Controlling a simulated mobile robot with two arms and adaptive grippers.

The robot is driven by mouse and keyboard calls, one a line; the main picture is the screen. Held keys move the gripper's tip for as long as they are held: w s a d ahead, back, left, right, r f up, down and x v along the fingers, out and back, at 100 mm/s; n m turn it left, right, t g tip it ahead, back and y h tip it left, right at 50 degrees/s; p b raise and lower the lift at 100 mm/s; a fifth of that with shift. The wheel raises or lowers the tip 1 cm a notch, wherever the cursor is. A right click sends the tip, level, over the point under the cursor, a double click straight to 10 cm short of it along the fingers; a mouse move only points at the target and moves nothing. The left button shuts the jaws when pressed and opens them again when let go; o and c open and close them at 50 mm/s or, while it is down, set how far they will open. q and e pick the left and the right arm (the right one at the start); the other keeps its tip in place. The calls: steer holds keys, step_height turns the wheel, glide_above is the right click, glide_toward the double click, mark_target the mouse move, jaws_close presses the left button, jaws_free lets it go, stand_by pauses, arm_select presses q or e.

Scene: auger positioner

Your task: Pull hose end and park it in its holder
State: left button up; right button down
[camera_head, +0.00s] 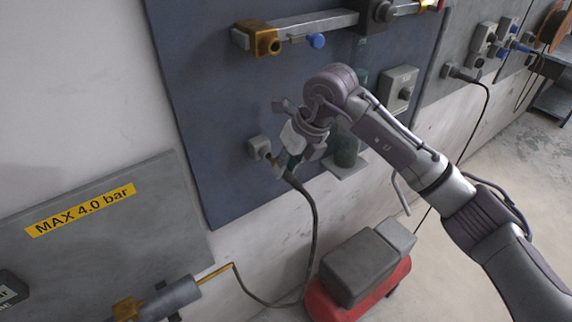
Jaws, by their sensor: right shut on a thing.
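My right gripper (303,147) is in front of the blue-grey wall board (215,150), shut on the hose end (292,161). The hose end is partly hidden by the fingers. A dark hose (313,215) hangs from it and curves down toward the floor. Just left of the fingers, a small grey block with a brass fitting (259,147) is fixed to the board. The hose end is close to this fitting; I cannot tell whether they touch. I cannot tell which part is the holder. My left gripper is not in view.
A red compressor (318,300) with a grey top stands on the floor below. A metal rail with a brass valve (263,40) crosses the upper board. A greenish bottle (346,150) stands on a small ledge behind my gripper. A cylinder (172,298) is at lower left.

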steer(key=shift+b, duration=0.45)
stand_by(0.6)
steer(key=shift+w+a+b, duration=0.35)
steer(key=shift+w+a, duration=0.6)
steer(key=shift+w, duration=0.3)
steer(key=c, duration=1)
jaws_free()
steer(key=shift+o, duration=0.2)
steer(key=shift+r, duration=0.1)
steer(key=v, duration=0.7)
steer(key=shift+r, duration=0.15)
